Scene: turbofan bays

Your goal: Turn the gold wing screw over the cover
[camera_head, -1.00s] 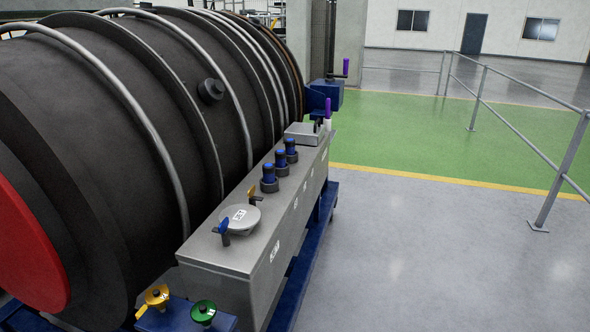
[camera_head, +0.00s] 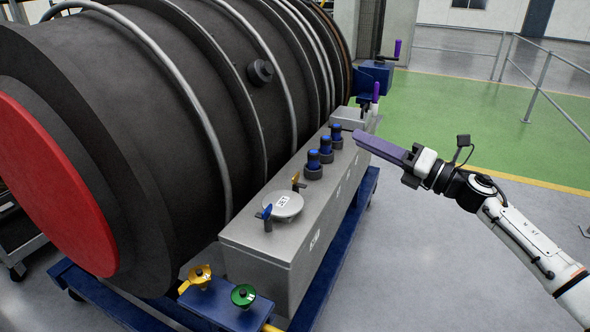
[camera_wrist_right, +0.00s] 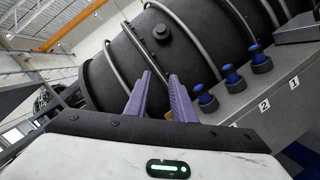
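The gold wing screw (camera_head: 296,179) stands at the far edge of the round pale cover (camera_head: 287,205), on top of the long grey box beside the engine. A blue wing screw (camera_head: 266,213) stands at the cover's near edge. My right gripper (camera_head: 358,137) reaches in from the right, beyond and to the right of the cover, near the blue knobs. In the right wrist view its two purple fingers (camera_wrist_right: 161,76) are apart with nothing between them. The gold screw and cover do not show in that view. My left gripper is not in view.
Several blue knobs (camera_head: 313,161) stand in a row on the grey box (camera_head: 252,240). The dark engine casing (camera_head: 150,130) rises along its left side. A yellow valve (camera_head: 199,276) and a green valve (camera_head: 243,295) sit in front. The floor to the right is free.

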